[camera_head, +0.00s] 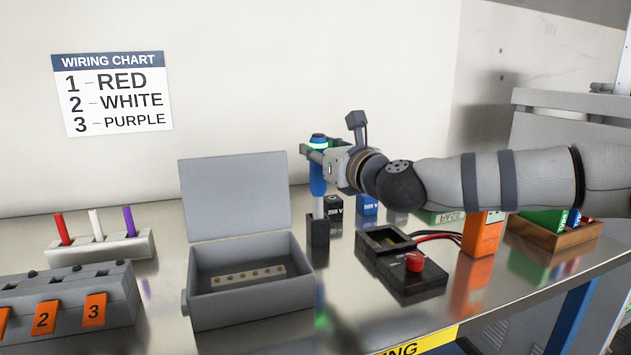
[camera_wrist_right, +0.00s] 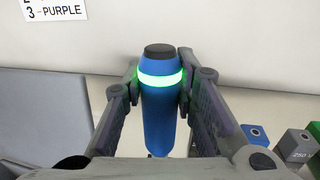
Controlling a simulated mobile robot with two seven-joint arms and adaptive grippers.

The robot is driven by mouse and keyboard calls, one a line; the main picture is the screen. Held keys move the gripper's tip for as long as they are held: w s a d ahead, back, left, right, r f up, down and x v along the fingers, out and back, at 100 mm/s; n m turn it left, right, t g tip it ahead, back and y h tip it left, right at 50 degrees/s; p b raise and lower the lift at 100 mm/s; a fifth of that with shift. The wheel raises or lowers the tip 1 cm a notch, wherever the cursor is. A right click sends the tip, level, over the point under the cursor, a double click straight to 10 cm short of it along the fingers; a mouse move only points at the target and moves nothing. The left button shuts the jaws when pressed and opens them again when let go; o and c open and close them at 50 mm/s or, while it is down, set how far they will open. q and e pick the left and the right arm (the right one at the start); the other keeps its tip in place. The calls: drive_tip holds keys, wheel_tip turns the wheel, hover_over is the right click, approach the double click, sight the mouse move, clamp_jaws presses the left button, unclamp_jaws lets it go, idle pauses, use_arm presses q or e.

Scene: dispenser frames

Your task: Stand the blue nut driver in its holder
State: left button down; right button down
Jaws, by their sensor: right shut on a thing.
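The blue nut driver (camera_head: 318,182) has a blue handle with a glowing green band, a dark cap and a pale metal shaft. It is upright. My right gripper (camera_head: 317,150) is shut on its upper handle, with one finger on each side in the right wrist view, where the handle (camera_wrist_right: 158,115) also shows. The black block holder (camera_head: 318,232) stands on the bench directly below. The shaft's lower end meets the top of the holder in the head view; I cannot tell how deep it sits. My left gripper is out of view.
An open grey box (camera_head: 215,308) stands left of the holder. A black unit with a red knob (camera_head: 414,262), wires and an orange device (camera_head: 482,235) stand to the right. Small blocks (camera_head: 367,205) sit behind. Red, white and purple sticks stand in a rack (camera_head: 112,247) at left.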

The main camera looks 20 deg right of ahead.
sight(318, 165)
wheel_tip(318, 165, down, 3)
drive_tip(key=shift+f, duration=0.1)
drive_tip(key=c, duration=1.3)
unclamp_jaws()
drive_tip(key=shift+a, duration=0.1)
drive_tip(key=v, duration=1.2)
